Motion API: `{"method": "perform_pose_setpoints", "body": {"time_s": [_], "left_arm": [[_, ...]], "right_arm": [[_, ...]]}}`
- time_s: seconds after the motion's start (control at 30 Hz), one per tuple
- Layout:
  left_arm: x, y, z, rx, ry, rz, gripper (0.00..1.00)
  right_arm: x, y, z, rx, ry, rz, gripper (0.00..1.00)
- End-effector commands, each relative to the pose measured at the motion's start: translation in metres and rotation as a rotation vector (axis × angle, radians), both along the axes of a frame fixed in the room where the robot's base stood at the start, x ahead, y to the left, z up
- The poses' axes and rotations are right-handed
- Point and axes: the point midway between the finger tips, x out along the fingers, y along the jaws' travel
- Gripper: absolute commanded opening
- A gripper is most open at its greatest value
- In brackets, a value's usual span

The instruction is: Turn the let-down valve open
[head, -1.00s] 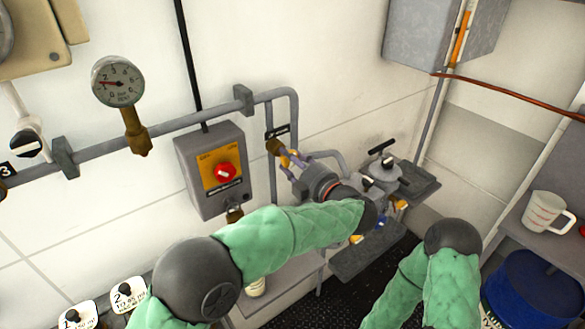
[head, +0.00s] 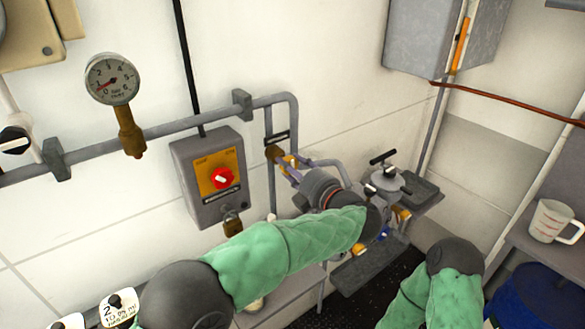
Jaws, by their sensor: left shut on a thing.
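The let-down valve (head: 273,152) is a small brass body on the vertical grey pipe, right of the red-knob box, with a dark label above it. A yellow-orange part, seemingly its handle, shows between my fingers. My left gripper (head: 287,167) reaches it from the lower right and is shut on this handle. The fingers hide much of the handle, so its exact angle is hard to tell. The pressure gauge (head: 112,78) at the upper left has its red needle near the low end. My right arm shows at the lower right, but its gripper is out of view.
A grey box (head: 209,176) with a red knob on a yellow plate hangs left of the valve. Grey pipes run along the wall. A dark-handled apparatus (head: 386,178) stands right of my left gripper. A measuring jug (head: 551,221) sits on the right shelf.

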Motion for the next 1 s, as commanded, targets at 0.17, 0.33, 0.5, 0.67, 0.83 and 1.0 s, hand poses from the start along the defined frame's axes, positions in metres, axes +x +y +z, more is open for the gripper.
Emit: {"method": "perform_pose_setpoints", "body": {"time_s": [0.17,0.33,0.5,0.67,0.83,1.0], "left_arm": [[0.000,0.004,0.004,-0.005,-0.007,0.010,0.49],[0.000,0.002,0.002,-0.003,-0.004,0.006,0.70],[0.000,0.001,0.001,-0.001,-0.002,0.004,0.70],[-0.004,-0.002,0.000,-0.001,0.000,0.001,0.70],[-0.023,-0.017,0.000,0.000,-0.001,-0.001,0.70],[-0.051,-0.037,0.001,0.000,-0.001,0.000,0.70]], "right_arm": [[0.000,0.000,0.000,0.000,0.000,0.000,0.60],[0.000,0.000,0.000,0.000,0.000,0.000,0.60],[0.000,0.000,0.000,0.000,0.000,0.000,0.60],[0.000,0.000,0.000,0.000,0.000,0.000,0.60],[0.000,0.000,0.000,0.000,0.000,0.000,0.60],[0.000,0.000,0.000,0.000,0.000,0.000,0.60]]}}
